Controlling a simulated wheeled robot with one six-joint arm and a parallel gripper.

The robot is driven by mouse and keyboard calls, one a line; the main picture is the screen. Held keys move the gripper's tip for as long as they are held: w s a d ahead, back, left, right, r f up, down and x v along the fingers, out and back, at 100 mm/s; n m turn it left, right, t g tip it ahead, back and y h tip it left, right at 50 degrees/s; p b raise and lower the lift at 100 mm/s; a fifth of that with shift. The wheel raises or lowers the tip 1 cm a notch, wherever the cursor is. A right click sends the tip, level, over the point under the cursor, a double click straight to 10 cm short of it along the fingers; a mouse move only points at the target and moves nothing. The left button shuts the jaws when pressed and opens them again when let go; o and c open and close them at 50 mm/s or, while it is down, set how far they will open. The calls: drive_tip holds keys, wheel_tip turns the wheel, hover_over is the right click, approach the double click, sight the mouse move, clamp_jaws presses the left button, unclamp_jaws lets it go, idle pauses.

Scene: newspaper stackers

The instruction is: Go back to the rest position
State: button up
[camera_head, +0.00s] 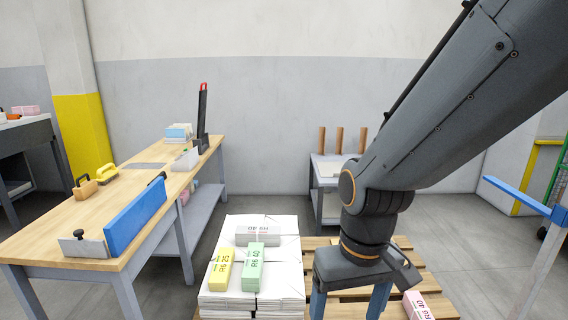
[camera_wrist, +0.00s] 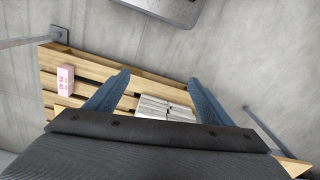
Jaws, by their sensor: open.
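My gripper (camera_wrist: 158,85) is open, with its two blue fingers spread wide and nothing held between them. In the head view the arm comes down from the upper right, and the fingers point down over the wooden pallet (camera_head: 330,306); their tips are cut off by the lower edge. In the wrist view a stack of newspaper bundles (camera_wrist: 166,108) lies on the pallet between and beyond the fingers. A pink block (camera_wrist: 66,80) lies on the pallet left of the fingers. The same pink block (camera_head: 417,306) shows right of the gripper in the head view.
A newspaper stack (camera_head: 284,265) bears a yellow block (camera_head: 221,268), a green block (camera_head: 251,266) and a grey-white block (camera_head: 258,229). A wooden workbench (camera_head: 150,200) stands left. A small table (camera_head: 328,180) with three brown cylinders stands behind. A blue-topped rail (camera_head: 515,195) is at right.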

drive_tip(key=s+d+r+m+p, duration=0.2)
drive_tip(key=d+r+p, duration=0.6)
drive_tip(key=r+p, duration=0.2)
drive_tip(key=shift+s+d+r+h+p, duration=0.15)
drive_tip(key=shift+d+r+h+p, duration=0.2)
drive_tip(key=shift+p, duration=1.05)
